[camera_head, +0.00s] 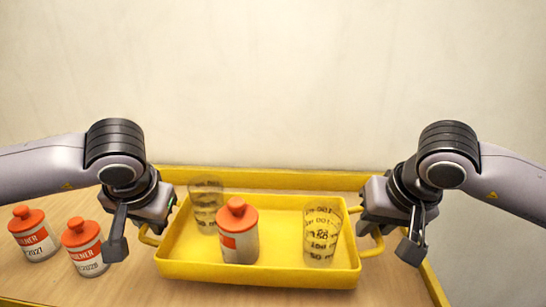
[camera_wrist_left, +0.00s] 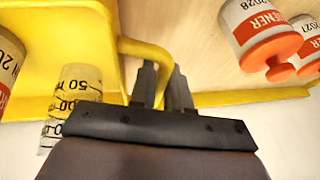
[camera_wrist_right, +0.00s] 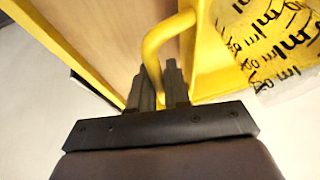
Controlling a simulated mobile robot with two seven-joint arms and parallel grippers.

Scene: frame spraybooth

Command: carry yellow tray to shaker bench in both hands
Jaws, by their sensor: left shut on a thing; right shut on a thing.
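The yellow tray (camera_head: 190,271) sits in the middle of the head view, over a wooden surface. In it stand a white can with an orange cap (camera_head: 238,232) and two clear measuring cups, one at the left (camera_head: 206,205) and one at the right (camera_head: 321,232). My left gripper (camera_head: 152,228) is shut on the tray's left handle, which also shows in the left wrist view (camera_wrist_left: 134,47). My right gripper (camera_head: 374,232) is shut on the right handle, seen in the right wrist view (camera_wrist_right: 152,47). I cannot tell whether the tray touches the surface.
Two more orange-capped cans, one at the far left (camera_head: 34,235) and one nearer the tray (camera_head: 84,247), stand on the wooden surface (camera_head: 130,285). A yellow raised edge (camera_head: 270,180) runs along the back, with a pale wall (camera_head: 270,80) behind it.

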